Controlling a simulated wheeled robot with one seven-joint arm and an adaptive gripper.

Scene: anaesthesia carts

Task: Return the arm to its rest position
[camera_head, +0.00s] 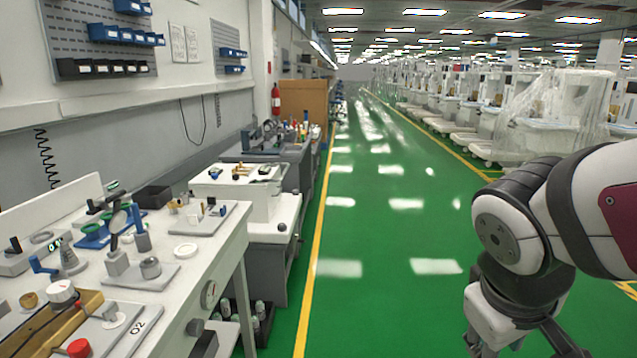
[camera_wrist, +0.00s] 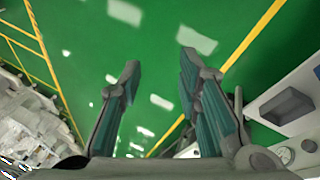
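My arm shows at the right side of the head view, bent downward over the green floor, apart from the benches. My gripper (camera_wrist: 158,78) shows in the wrist view with its two fingers spread wide apart. Only green floor shows between the fingers, so it is empty. In the head view the lower end of my arm runs to the bottom edge, and the fingertips are not clear there.
A white workbench (camera_head: 225,245) with small instruments stands at the left, with a white cart (camera_head: 240,200) beyond it. Plastic-covered machines (camera_head: 560,105) line the far right. The green floor (camera_head: 385,235) between is clear. A red fire extinguisher (camera_head: 276,98) hangs on the left wall.

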